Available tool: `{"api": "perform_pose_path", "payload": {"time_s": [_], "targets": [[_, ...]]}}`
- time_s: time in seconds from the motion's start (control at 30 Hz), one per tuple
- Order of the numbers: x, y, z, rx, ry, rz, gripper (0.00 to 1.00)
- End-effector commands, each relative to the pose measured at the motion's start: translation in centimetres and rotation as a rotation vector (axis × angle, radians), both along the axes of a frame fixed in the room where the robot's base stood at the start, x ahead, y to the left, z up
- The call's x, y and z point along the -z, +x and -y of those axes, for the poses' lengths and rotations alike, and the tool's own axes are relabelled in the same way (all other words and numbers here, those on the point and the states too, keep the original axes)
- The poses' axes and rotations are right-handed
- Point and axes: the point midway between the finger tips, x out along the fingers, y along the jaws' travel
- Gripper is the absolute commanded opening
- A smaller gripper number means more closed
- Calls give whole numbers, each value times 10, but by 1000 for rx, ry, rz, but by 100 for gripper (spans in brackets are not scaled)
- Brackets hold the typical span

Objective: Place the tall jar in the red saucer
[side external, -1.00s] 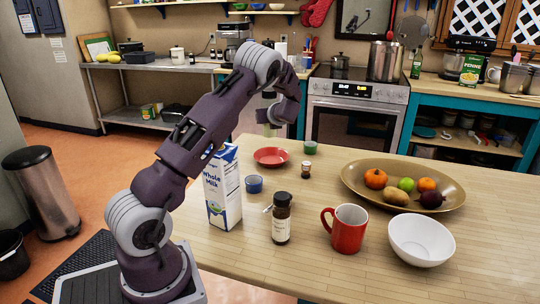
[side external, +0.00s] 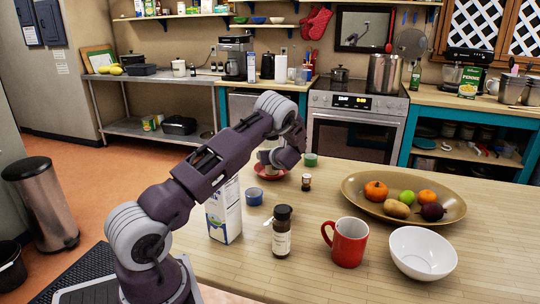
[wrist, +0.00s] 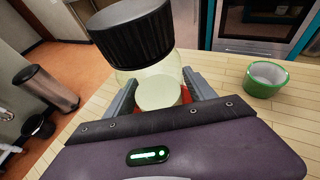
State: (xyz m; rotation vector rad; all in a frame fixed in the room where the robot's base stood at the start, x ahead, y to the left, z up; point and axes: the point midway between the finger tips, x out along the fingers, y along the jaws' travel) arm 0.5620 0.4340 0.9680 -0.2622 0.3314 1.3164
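In the wrist view, a jar with a ribbed black lid and pale, see-through body (wrist: 150,62) sits between the fingers of my gripper (wrist: 158,98), which appears shut on it. I take it for the tall jar. Bits of the red saucer show around and below it. In the side view my gripper (side external: 268,160) is low over the red saucer (side external: 270,175), with the jar mostly hidden by my arm. I cannot tell whether the jar's base touches the saucer.
A green cup (side external: 311,160), small bottle (side external: 306,182) and blue cup (side external: 254,196) stand near the saucer. A milk carton (side external: 225,215), dark bottle (side external: 282,232), red mug (side external: 345,242), white bowl (side external: 422,252) and fruit platter (side external: 352,190) stand nearer the camera or to the right.

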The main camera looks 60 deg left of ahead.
Motion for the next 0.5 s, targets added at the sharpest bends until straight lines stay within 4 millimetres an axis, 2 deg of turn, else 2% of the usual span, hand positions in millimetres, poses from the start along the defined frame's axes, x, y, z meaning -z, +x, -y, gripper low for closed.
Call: {"api": "perform_pose_path", "payload": {"time_s": [0.37,0.5], "targets": [[-4,0,0,0,0,1,70],[-12,-5,22,2,-1,-2,70]]}}
